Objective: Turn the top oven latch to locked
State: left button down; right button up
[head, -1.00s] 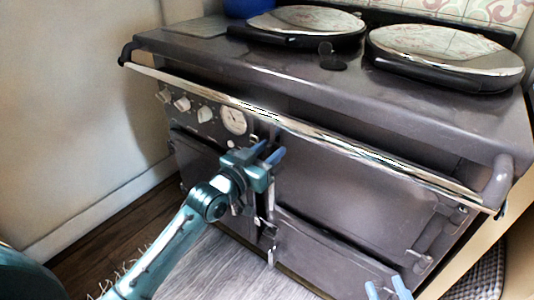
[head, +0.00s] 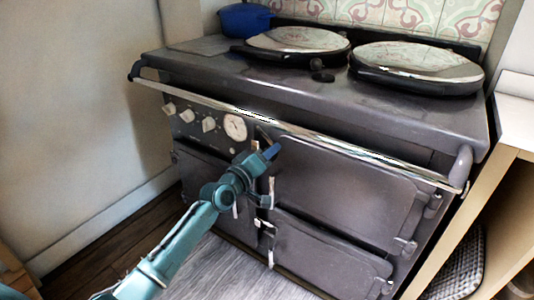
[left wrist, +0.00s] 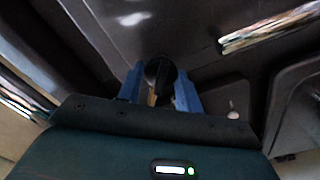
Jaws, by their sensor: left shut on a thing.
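The top oven door (head: 345,185) is the large dark upper door on the stove's right side, and it is shut. My left gripper (head: 271,153) is at this door's upper left edge, below the chrome rail. In the left wrist view its two blue fingers (left wrist: 159,88) are shut on a dark, rounded piece, which looks like the top oven latch (left wrist: 160,70). In the head view the gripper hides most of the latch, so its exact angle cannot be told. My right gripper is not in view.
The chrome rail (head: 300,133) runs across the stove front, just above my left gripper. Knobs and a round dial (head: 235,127) are to the left. A lower door (head: 325,258) with its own latch (head: 266,228) lies below. The floor in front is clear.

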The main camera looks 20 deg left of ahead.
pick_arm(q)
jog(key=n, duration=0.4)
jog(key=shift+n+p, duration=0.4)
jog(key=shift+n, duration=1.3)
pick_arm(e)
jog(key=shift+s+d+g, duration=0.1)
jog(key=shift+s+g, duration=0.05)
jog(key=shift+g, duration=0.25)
pick_arm(q)
jog(key=shift+f, duration=0.1)
jog(key=c, duration=0.9)
grip_release()
jog(key=shift+c, duration=0.2)
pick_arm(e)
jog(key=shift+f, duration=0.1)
pick_arm(q)
jog(key=p+v, duration=0.2)
jog(key=v, duration=1.1)
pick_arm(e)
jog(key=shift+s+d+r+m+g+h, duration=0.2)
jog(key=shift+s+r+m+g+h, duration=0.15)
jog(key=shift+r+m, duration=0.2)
